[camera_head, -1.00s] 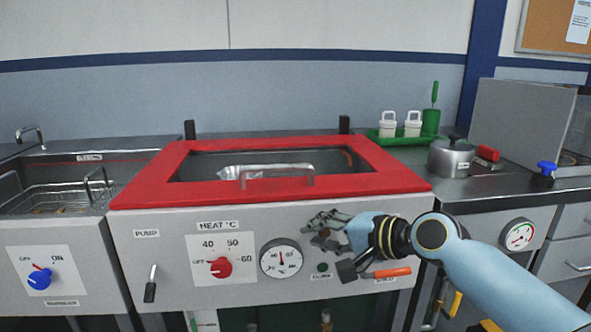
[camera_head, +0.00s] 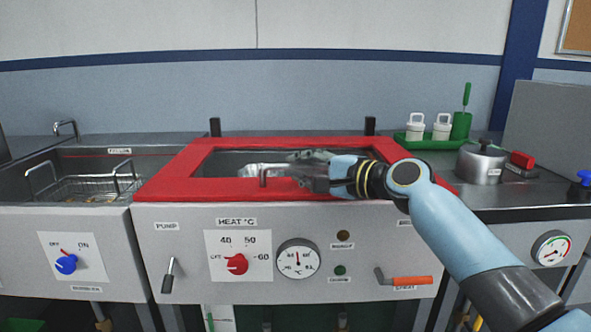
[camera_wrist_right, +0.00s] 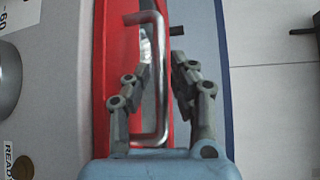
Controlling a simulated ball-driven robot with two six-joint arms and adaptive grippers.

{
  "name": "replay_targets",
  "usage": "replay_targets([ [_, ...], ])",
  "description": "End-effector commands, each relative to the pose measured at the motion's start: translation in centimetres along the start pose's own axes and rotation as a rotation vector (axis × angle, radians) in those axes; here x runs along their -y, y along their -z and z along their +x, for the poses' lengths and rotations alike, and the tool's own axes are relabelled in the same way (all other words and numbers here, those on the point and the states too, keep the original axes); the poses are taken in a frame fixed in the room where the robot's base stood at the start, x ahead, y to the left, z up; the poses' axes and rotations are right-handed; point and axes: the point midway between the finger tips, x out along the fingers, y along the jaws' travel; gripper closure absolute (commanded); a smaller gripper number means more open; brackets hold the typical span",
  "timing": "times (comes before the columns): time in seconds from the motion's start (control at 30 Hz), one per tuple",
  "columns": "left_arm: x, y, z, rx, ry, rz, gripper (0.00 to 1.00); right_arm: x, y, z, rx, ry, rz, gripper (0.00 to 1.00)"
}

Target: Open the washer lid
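The washer lid (camera_head: 172,178) is a red frame with a window and lies shut and flat on the washer. Its metal bar handle (camera_head: 263,177) stands near the front edge, partly hidden behind my gripper. My right gripper (camera_head: 305,168) is at the handle, above the front of the lid. In the right wrist view, the lid (camera_wrist_right: 120,60) is red and the handle (camera_wrist_right: 160,95) runs between the two fingers of my right gripper (camera_wrist_right: 160,45). The fingers stand apart, with gaps visible beside the bar. My left gripper is not in view.
The washer's front panel has a red heat knob (camera_head: 236,264), a gauge (camera_head: 298,259), a pump lever (camera_head: 169,276) and an orange-handled spray lever (camera_head: 410,281). A basin with a wire basket (camera_head: 85,188) is at left.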

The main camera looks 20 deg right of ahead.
Motion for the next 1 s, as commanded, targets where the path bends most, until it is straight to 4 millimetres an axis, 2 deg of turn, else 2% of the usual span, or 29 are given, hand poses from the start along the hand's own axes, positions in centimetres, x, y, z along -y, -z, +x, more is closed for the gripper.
replay_targets([
  [0.1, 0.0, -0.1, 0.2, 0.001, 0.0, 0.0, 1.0, 0.0, 0.1, 1.5, -0.001, 0.001, 0.0, 0.77],
  [0.2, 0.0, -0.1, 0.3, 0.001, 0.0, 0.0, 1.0, -0.1, 0.1, 2.1, -0.001, -0.001, -0.001, 0.77],
  [0.47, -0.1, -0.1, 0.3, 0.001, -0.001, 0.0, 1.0, 0.0, 0.1, 2.2, -0.001, 0.0, -0.002, 0.77],
  [0.5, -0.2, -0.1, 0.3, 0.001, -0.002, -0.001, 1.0, 0.0, 0.1, 2.2, -0.001, 0.0, -0.002, 0.79],
  [0.67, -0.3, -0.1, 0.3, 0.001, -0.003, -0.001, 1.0, 0.0, 0.1, 2.2, -0.001, -0.001, -0.002, 0.99],
  [1.0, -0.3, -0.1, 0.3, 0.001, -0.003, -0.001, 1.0, -0.2, 0.1, 2.2, -0.001, -0.004, -0.002, 1.0],
])
